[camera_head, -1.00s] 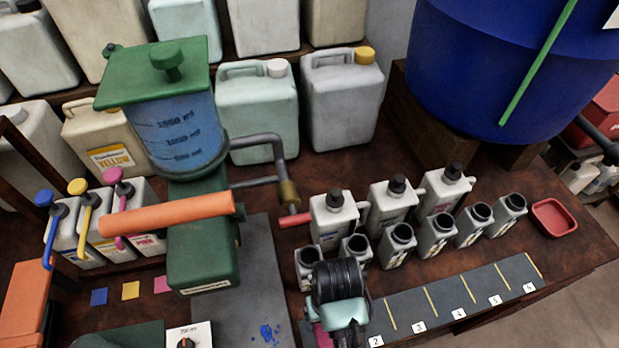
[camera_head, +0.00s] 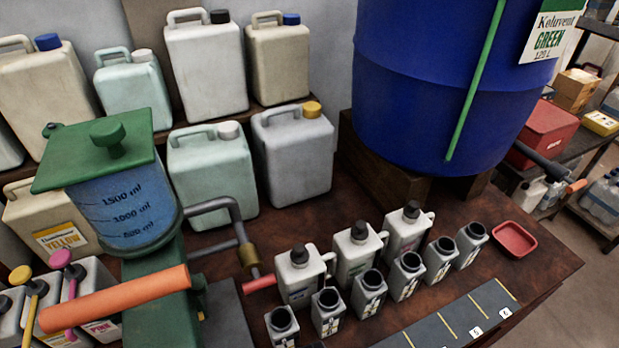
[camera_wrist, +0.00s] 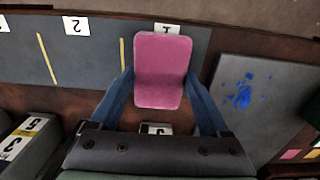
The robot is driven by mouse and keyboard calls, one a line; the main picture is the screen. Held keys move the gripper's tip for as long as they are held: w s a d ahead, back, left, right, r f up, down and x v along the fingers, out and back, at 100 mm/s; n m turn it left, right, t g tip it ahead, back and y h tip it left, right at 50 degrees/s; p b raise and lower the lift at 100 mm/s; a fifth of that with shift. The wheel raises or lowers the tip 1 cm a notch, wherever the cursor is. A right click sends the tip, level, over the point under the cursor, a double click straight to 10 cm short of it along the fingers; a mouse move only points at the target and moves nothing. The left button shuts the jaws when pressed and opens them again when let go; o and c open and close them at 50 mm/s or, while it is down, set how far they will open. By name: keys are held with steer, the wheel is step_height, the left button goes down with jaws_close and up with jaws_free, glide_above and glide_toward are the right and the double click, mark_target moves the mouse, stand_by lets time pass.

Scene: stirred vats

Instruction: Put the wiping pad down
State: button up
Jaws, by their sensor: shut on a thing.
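The wiping pad (camera_wrist: 163,70) is a pink-magenta rounded rectangle in the wrist view. My gripper (camera_wrist: 161,90) is shut on it, with one blue finger at each side. The pad is seen over the dark numbered strip (camera_wrist: 85,50), near the label 1, and partly covers the strip's edge. I cannot tell whether the pad touches the surface. The head view does not show the pad or clearly show my gripper.
A grey plate (camera_wrist: 265,125) with blue stains (camera_wrist: 240,92) lies right of the pad in the wrist view. Open-necked bottles (camera_head: 369,294) and capped jugs (camera_head: 301,275) stand behind the strip (camera_head: 455,322). A red tray (camera_head: 514,240) sits near the bench's right end.

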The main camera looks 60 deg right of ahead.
steer(key=shift+f, duration=0.15)
steer(key=o, duration=1)
steer(key=shift+o, duration=0.2)
step_height(320, 180, up, 12)
steer(key=p, duration=0.1)
steer(key=shift+r, duration=0.2)
